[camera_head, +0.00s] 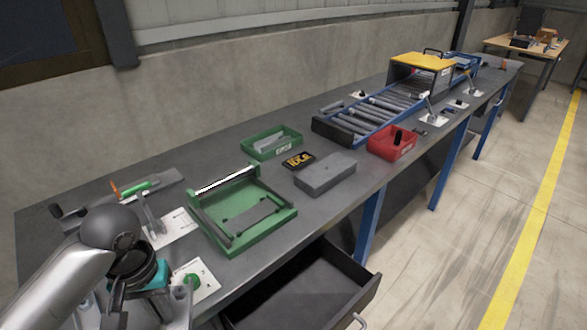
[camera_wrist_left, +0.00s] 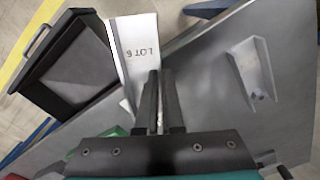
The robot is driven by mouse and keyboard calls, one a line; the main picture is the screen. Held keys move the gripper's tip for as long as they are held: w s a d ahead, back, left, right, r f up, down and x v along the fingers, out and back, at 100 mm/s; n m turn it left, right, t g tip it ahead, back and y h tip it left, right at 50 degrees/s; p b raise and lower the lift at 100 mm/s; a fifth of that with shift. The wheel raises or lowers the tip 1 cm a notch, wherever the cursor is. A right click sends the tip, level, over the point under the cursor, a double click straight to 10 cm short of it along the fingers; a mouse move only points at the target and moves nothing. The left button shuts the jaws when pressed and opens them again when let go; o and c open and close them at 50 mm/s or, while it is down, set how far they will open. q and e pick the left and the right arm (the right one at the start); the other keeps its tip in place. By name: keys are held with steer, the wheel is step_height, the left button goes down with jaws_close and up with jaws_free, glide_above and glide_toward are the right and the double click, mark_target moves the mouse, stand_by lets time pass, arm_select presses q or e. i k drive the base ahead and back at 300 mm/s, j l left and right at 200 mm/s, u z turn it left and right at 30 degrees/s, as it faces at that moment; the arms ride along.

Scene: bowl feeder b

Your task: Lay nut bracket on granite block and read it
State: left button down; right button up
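The granite block (camera_head: 325,173) is a grey slab on the bench in the head view, right of the green tray fixture. Nothing lies on its top. My left gripper (camera_wrist_left: 161,100) is at the near left end of the bench. Its dark fingers are close together on a pale metal piece, apparently the nut bracket (camera_wrist_left: 136,55), marked "LOT 6" upside down in the left wrist view. It is held clear of the bench, partly hidden by the fingers. In the head view my wrist hides most of the grip. My right gripper is not in view.
A green fixture (camera_head: 284,214) stands between my left arm and the block. A small black-and-yellow display (camera_head: 298,160), a green bin (camera_head: 287,137) and a red bin (camera_head: 379,145) stand near the block. An open drawer (camera_head: 310,290) juts out in front.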

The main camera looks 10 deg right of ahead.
mark_target(327, 168)
steer(key=i+l+u, duration=0.1)
steer(key=l+u, duration=0.3)
steer(key=l, duration=1.55)
